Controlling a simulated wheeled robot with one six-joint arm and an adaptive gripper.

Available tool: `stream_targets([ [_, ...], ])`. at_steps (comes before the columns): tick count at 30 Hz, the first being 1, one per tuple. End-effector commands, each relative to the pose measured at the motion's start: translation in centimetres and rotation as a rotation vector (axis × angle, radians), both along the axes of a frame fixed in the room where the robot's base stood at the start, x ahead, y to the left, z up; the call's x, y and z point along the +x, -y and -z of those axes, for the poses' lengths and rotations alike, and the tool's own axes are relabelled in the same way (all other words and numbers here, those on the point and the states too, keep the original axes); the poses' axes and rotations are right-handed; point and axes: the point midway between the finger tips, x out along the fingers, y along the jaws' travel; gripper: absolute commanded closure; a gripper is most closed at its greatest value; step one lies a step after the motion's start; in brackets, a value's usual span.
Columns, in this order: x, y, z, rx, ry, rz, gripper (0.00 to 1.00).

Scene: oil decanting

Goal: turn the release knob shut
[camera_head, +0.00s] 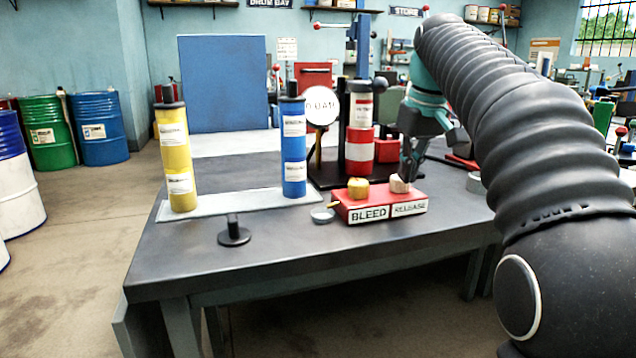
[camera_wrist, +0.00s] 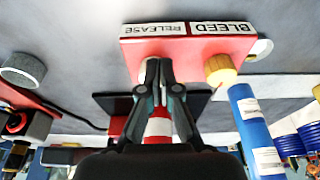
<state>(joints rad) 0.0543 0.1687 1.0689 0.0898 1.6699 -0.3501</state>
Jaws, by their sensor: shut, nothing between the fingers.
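The red valve block (camera_head: 380,205) stands near the table's front edge, with BLEED and RELEASE labels on its front. The pale wooden release knob (camera_head: 399,184) is on its right part, above the RELEASE label. The yellow bleed knob (camera_head: 358,187) is on its left part. My gripper (camera_head: 407,178) points down just at the release knob, its fingers closed together. In the wrist view, which is upside down, my gripper (camera_wrist: 160,64) covers most of the release knob; whether the fingers touch it I cannot tell. The bleed knob (camera_wrist: 220,70) shows beside it, clear of the fingers.
A yellow cylinder (camera_head: 175,155) and a blue cylinder (camera_head: 293,150) stand on a pale strip to the left. A red-and-white cylinder (camera_head: 360,145) and a round gauge (camera_head: 321,106) stand behind the block. A small black stand (camera_head: 234,232) is at the front left.

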Motion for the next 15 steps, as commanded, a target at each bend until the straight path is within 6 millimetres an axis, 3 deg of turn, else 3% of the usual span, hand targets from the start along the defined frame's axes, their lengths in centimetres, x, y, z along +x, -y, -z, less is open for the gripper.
stream_targets([
  [4,0.00,0.00,1.22,0.000,0.001,0.000,1.00],
  [15,0.00,0.01,1.41,0.000,0.000,0.001,1.00],
])
